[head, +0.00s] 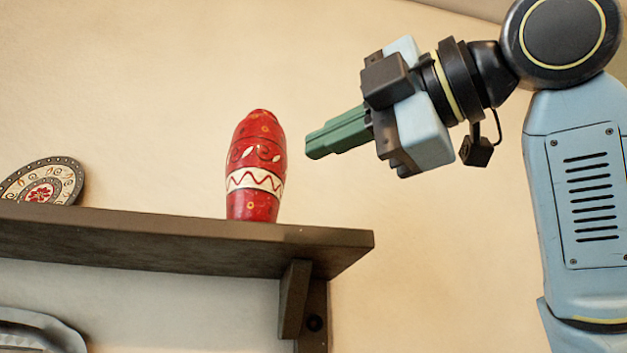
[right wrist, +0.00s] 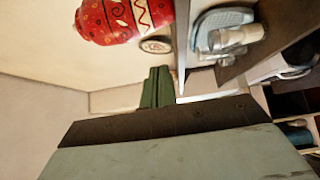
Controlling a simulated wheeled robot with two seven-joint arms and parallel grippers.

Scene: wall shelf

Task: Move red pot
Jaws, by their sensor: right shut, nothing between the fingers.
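The red pot (head: 256,166) is a tall painted vase with a white zigzag band. It stands upright on the dark wooden wall shelf (head: 180,240), near the shelf's right end. In the right wrist view the pot (right wrist: 112,18) shows at the top, cut off by the frame edge. My right gripper (head: 309,148) has green fingers, shut and empty. Its tips point left, just right of the pot and apart from it, at about the height of its middle. The fingers also show in the right wrist view (right wrist: 157,87). My left gripper is not in view.
A decorated plate (head: 42,182) leans at the left on the same shelf. A bracket (head: 293,300) supports the shelf's right end. A grey object (head: 40,330) shows below the shelf at lower left. The space above the shelf around the pot is clear.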

